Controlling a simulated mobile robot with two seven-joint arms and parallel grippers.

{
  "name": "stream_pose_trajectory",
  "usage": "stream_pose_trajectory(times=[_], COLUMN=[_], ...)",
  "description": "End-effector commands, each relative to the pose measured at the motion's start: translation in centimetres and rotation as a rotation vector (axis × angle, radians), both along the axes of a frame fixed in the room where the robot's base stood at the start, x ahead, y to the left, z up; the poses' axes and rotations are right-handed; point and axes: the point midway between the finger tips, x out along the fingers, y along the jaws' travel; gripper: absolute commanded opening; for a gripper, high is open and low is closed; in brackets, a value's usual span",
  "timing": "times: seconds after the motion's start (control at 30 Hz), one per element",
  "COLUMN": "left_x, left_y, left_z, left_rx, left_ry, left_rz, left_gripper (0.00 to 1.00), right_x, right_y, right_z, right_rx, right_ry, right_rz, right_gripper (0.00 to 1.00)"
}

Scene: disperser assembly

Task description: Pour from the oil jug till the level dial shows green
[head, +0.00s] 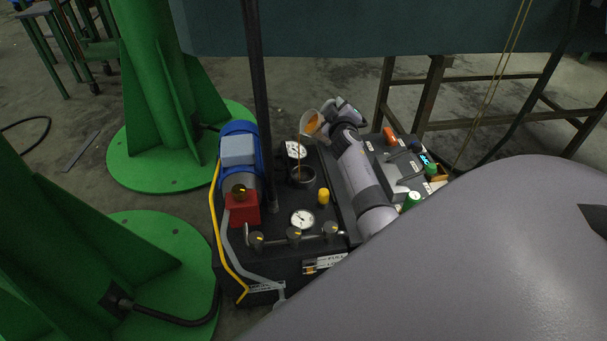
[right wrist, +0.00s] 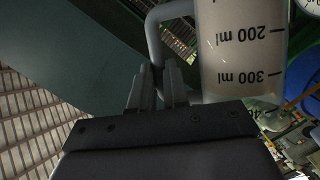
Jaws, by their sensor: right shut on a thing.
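The oil jug (head: 312,123) is clear with orange oil in it and is tilted to the left. A thin brownish stream (head: 299,150) runs from its lip down to the round dark filler opening (head: 302,177) on the black unit. My right gripper (head: 336,113) is shut on the jug's handle. The right wrist view shows the fingers (right wrist: 155,90) at the grey handle (right wrist: 170,12) and the jug's scale marks (right wrist: 240,50). A white dial (head: 302,218) and another white gauge (head: 296,150) show on the unit; I cannot make out any green on either. My left gripper is out of view.
A blue motor (head: 238,150) with a red block (head: 243,208) stands left of the filler. A yellow cap (head: 323,196) and several valve knobs (head: 294,235) are near the dial. Green columns (head: 150,90) stand at left.

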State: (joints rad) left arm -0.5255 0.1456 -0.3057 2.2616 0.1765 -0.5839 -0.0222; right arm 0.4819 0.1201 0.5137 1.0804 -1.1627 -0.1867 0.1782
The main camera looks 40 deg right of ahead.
Motion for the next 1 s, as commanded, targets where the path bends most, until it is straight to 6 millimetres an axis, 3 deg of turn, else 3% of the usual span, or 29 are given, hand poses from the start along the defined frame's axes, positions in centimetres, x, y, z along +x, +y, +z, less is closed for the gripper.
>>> stream_pose_trajectory(times=[1.0], left_x=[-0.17], left_y=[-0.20], left_z=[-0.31], left_rx=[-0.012], left_ry=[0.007], left_rz=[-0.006], left_gripper=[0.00], right_x=[0.11], right_y=[0.30], right_z=[0.59], right_rx=[-0.046], right_ry=[0.008], right_rz=[0.001], right_gripper=[0.00])
